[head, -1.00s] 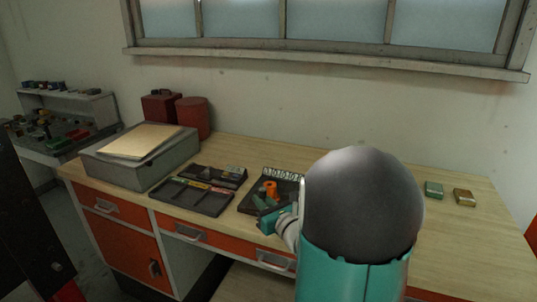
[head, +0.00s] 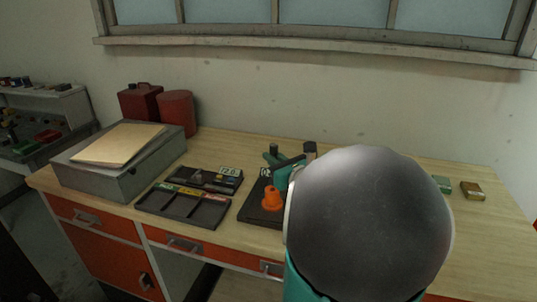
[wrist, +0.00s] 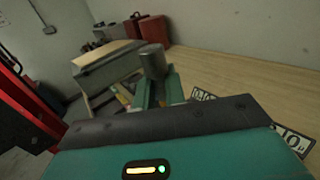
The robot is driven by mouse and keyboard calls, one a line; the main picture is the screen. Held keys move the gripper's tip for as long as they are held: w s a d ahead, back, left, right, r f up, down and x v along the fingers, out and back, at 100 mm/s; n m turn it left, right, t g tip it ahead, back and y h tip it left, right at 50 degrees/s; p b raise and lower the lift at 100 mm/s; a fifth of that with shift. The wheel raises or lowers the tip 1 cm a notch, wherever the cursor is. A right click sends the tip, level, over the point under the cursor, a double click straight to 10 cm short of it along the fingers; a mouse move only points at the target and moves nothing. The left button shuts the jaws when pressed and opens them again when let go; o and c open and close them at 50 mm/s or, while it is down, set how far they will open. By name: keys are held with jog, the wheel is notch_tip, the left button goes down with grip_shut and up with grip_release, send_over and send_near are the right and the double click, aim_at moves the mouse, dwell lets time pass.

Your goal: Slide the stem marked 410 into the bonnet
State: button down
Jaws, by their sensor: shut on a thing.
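My gripper (head: 277,157) is raised over the back of a dark tray (head: 258,213). Its green fingers are shut on a dark grey cylindrical piece, which I take to be the stem (wrist: 152,60). In the wrist view the stem stands up between the fingertips. No 410 mark can be read on it. An orange stepped piece, perhaps the bonnet (head: 272,199), stands on the dark tray, apart from and below my gripper. My arm hides the right part of that tray.
A compartmented black tray (head: 183,208) lies to the left, with a small dark tray and number card (head: 229,172) behind it. A grey box (head: 118,178) with a folder stands further left. A green block (head: 442,184) and a brown block (head: 472,190) lie right.

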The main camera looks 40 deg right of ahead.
jog(key=shift+w+f, duration=0.15)
jog(key=shift+f, duration=0.8)
jog(key=shift+w+f, duration=0.15)
jog(key=shift+f, duration=0.3)
jog(key=shift+s+f, duration=0.25)
jog(key=shift+f, duration=0.4)
jog(key=shift+w+f, duration=0.2)
jog(key=shift+f, duration=0.6)
jog(key=shift+s+f, duration=0.1)
jog(key=shift+f, duration=2.05)
dwell(1.2)
